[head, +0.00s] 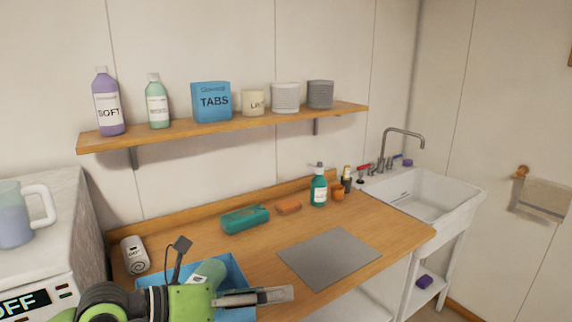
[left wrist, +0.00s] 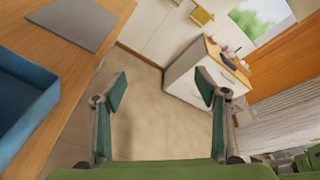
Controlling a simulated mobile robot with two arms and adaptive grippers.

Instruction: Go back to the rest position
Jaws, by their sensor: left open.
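My left gripper (head: 275,296) reaches in from the lower left in the head view, over the front of the wooden counter (head: 395,235) and beside the blue tray (head: 238,270). In the left wrist view its two fingers (left wrist: 162,90) stand wide apart with nothing between them, and the tiled floor shows behind. The blue tray (left wrist: 22,100) lies left of the fingers in that view, apart from them. My arm hides part of the tray and its contents in the head view. My right gripper is in neither view.
A grey mat (head: 330,257), teal case (head: 245,219), orange bar (head: 288,207) and green pump bottle (head: 318,187) are on the counter. A wall shelf (head: 230,127) holds bottles and containers. A sink (head: 425,198) is at right. A drawer cabinet (left wrist: 192,88) stands across the floor.

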